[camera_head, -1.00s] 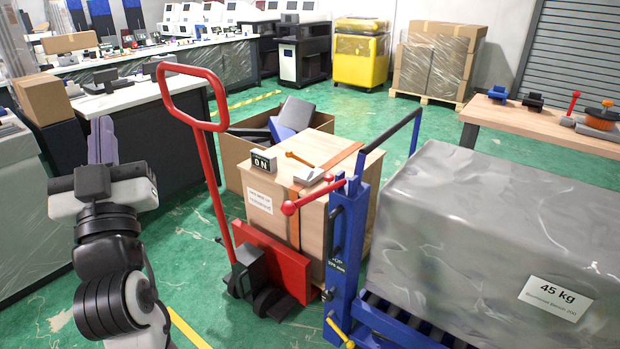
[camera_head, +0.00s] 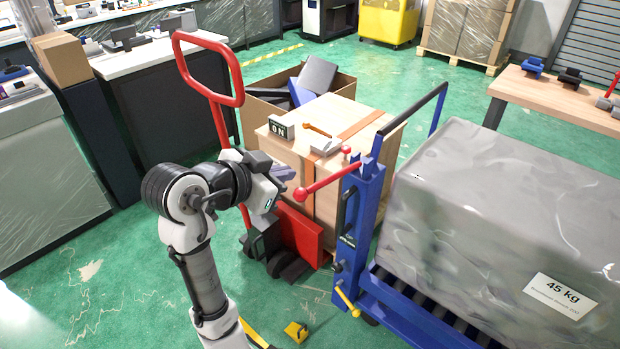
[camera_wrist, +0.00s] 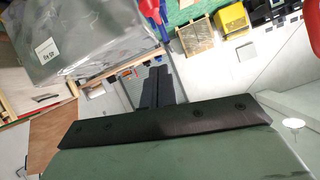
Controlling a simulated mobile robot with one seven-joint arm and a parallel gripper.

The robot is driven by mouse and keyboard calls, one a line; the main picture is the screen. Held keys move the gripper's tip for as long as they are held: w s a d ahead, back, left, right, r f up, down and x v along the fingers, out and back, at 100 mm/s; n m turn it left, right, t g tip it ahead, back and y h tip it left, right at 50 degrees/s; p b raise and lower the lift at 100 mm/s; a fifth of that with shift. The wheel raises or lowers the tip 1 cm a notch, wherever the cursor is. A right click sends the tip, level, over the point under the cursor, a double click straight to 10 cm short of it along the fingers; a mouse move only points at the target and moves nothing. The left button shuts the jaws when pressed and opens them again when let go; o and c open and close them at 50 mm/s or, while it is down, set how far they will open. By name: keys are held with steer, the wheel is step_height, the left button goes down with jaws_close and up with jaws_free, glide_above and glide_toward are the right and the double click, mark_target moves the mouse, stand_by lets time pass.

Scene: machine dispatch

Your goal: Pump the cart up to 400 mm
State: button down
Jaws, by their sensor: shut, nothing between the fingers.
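The blue lift cart (camera_head: 367,215) stands right of centre in the head view, with a roller deck bearing a large grey wrapped block labelled 45 kg (camera_head: 500,225). A red pump lever with ball ends (camera_head: 325,180) sticks out to the left from the cart's blue mast. A yellow pedal or lever (camera_head: 346,300) is low on the mast. The mast's small height label is too small to read. My gripper (camera_head: 286,182) is shut and empty, just left of the red lever's ball end, apparently apart from it. The wrist view shows its dark fingers (camera_wrist: 158,88) together.
A red pallet truck (camera_head: 300,235) carrying a wooden crate (camera_head: 290,160) stands behind my gripper, its tall handle rising at left. An open cardboard box (camera_head: 265,85) is behind. A wooden table (camera_head: 560,95) is at right. Green floor is clear at lower left.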

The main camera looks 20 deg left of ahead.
steer(key=p, duration=0.3)
glide_above(307, 190)
steer(key=d, duration=0.1)
step_height(307, 190, down, 4)
steer(key=f, duration=0.3)
steer(key=shift+a+f, duration=0.15)
steer(key=shift+a, duration=0.2)
steer(key=shift+a+f, duration=0.15)
steer(key=shift+f, duration=0.35)
